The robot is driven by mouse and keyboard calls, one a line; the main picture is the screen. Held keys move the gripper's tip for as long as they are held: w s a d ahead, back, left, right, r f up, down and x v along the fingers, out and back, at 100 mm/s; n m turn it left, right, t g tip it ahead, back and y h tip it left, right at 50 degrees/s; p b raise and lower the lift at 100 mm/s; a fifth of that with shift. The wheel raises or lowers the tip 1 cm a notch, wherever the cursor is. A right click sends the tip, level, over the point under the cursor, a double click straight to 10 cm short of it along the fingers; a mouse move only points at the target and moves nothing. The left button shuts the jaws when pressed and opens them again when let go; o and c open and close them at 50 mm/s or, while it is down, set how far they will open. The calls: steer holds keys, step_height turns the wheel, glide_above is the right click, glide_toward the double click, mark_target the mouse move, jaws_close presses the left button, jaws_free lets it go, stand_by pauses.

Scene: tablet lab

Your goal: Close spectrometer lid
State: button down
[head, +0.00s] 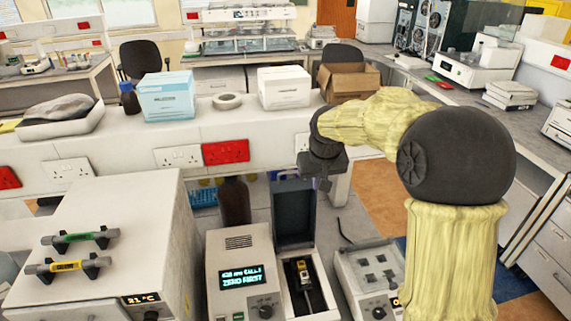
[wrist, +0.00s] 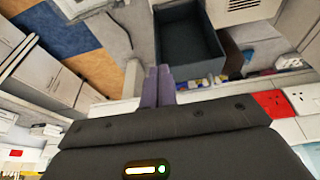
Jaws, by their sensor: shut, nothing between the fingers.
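The spectrometer (head: 240,275) is a pale box with a lit display reading "ZERO FIRST".
Another small instrument (head: 368,275) stands right of the spectrometer. A large white box with green and yellow handles (head: 95,245) stands at left. A brown bottle (head: 234,202) stands behind the spectrometer. The rear bench (head: 130,135) holds boxes and a tape roll (head: 227,101).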

steer(key=w+a+r, duration=0.6)
steer(key=w+a, duration=0.3)
steer(key=w, duration=0.2)
steer(key=p, duration=0.7)
glide_above(286, 181)
steer(key=shift+t+y, duration=0.3)
steer(key=shift+y, duration=0.1)
steer(key=shift+w+a+f, duration=0.1)
steer(key=shift+w+f, duration=0.1)
steer(key=shift+f, duration=2.1)
steer(key=shift+w+f, duration=0.15)
steer(key=shift+f, duration=2.1)
steer(key=shift+s+b, duration=0.25)
steer(key=shift+b, duration=0.25)
